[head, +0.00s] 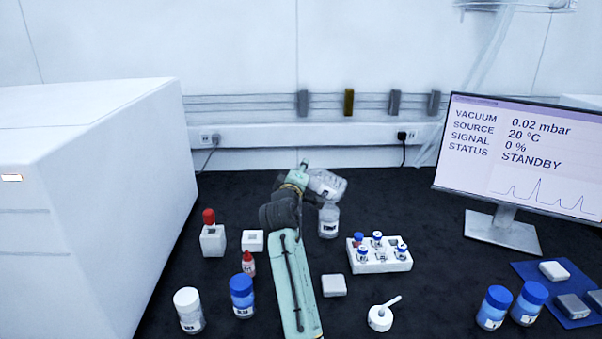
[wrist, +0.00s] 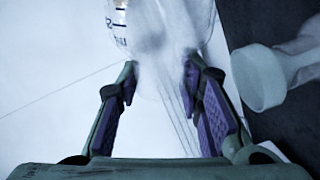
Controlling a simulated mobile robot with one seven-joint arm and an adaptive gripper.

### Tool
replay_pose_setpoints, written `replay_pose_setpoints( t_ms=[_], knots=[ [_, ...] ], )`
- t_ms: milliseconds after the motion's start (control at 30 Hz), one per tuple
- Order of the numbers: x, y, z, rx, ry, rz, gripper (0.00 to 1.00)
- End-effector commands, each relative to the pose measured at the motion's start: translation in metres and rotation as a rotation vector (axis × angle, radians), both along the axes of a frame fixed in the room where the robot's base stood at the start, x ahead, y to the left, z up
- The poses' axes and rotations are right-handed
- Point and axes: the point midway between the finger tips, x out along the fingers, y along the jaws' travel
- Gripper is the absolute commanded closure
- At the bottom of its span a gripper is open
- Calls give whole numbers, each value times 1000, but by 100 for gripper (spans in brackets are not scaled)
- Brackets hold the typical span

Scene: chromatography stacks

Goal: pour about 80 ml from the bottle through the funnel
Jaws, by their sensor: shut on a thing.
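My gripper (wrist: 158,75) is shut on a clear bottle (wrist: 150,30) with graduation marks, its pads on either side of it. In the head view the held bottle (head: 328,183) is tilted far over, close to lying on its side. Directly below it a clear labelled vessel (head: 328,222) stands upright on the dark bench. In the wrist view a pale round rim (wrist: 257,80) with a clear body behind it lies right of my gripper; it looks like the funnel on that vessel. The funnel is hard to make out in the head view. Whether liquid is flowing cannot be told.
A white rack (head: 368,266) of blue-capped vials stands right of the vessel. A small white pot (head: 380,318) is in front. Capped bottles (head: 241,296) stand left of my arm. A large white instrument (head: 90,210) and a monitor (head: 520,150) flank the bench.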

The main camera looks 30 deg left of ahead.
Motion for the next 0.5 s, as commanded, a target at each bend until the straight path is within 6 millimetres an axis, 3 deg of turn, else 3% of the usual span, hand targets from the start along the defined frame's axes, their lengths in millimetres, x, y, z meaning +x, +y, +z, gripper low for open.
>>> replay_pose_setpoints(
  t_ms=[500],
  knots=[
    [-1,2,1,-127,-39,0,100]
  ],
)
